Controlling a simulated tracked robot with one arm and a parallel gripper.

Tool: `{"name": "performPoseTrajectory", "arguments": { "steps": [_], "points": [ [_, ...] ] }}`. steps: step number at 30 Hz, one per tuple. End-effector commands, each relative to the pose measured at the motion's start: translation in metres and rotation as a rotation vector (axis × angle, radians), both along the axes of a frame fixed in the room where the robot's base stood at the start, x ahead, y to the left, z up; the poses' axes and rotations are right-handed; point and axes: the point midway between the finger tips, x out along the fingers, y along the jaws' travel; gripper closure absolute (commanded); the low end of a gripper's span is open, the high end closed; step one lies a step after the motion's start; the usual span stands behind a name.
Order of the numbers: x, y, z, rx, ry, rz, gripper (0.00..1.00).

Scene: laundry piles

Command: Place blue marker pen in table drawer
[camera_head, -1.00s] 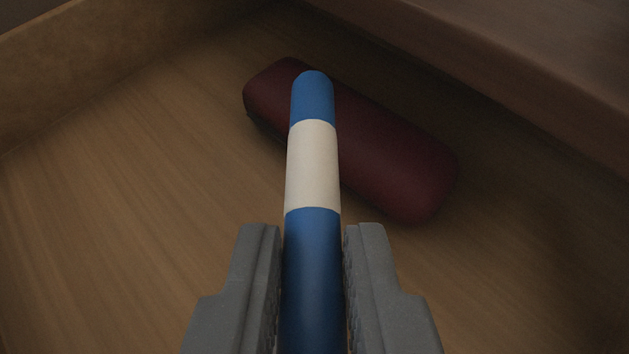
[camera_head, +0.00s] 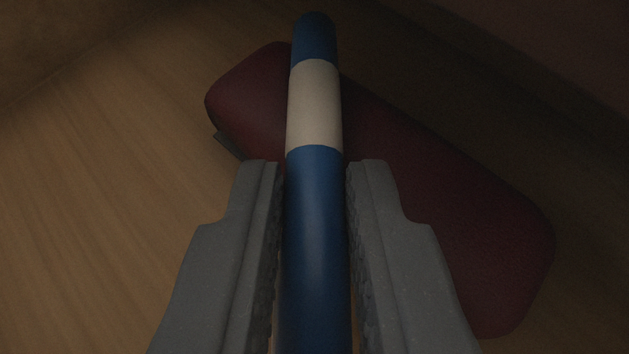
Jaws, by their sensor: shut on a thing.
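The blue marker pen (camera_head: 316,215) with a white band stands between the two grey fingers of my gripper (camera_head: 313,200). The gripper is shut on it, and its far end points away from me, toward the top of the view. The pen is inside the outline of the table drawer, whose wooden floor (camera_head: 90,190) shows below. The pen's near end runs out of the bottom of the view. I cannot tell whether the pen touches anything beneath it.
A dark red case (camera_head: 440,200) lies slantwise on the drawer floor, partly behind the pen and the gripper. A drawer wall is dim at the upper left, and a dark edge runs along the upper right. Bare floor lies to the left.

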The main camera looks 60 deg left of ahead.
Motion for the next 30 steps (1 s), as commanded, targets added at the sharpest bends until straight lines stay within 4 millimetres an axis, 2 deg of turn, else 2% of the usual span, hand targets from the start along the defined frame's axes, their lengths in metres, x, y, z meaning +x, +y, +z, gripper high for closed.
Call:
{"name": "performPoseTrajectory", "arguments": {
  "steps": [3,4,6,14,19,23,30],
  "points": [
    [-0.001,0.0,0.0,-0.002,0.002,0.002,1.0],
    [-0.001,0.0,0.0,-0.002,0.002,0.002,0.81],
    [-0.001,0.0,0.0,-0.002,0.002,0.002,0.62],
    [-0.001,0.0,0.001,-0.001,0.001,0.001,0.62],
    [-0.004,-0.008,0.006,-0.001,0.001,-0.001,0.62],
    [-0.011,-0.023,0.018,0.001,-0.001,-0.003,0.62],
    [-0.034,-0.06,0.04,0.0,0.003,-0.004,0.62]
  ]
}}
